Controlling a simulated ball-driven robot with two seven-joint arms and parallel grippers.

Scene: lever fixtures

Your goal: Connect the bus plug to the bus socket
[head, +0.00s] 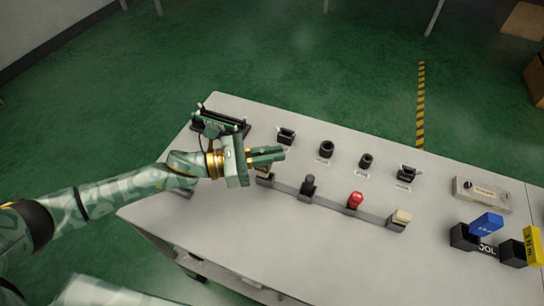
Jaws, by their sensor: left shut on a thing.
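My left gripper (275,154) reaches in from the left over the table, its fingers pointing right. It is shut on a plug, taken to be the bus plug, mostly hidden by the fingers. A pale blocky part (264,172) shows just below the fingers, at the left end of the grey rail (331,202); I cannot tell if it is clear of the rail. Behind stand a left square black socket (287,136), two round black sockets (326,149) (366,160) and a right square one (406,174). Their labels are too small to read, so which is the bus socket is unclear.
The rail also holds a black plug (308,186), a red plug (355,200) and a pale plug (401,216). A black-and-green fixture (220,123) stands back left. A grey box (482,194), blue block (487,225) and yellow block (532,246) are at right. The front table is clear.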

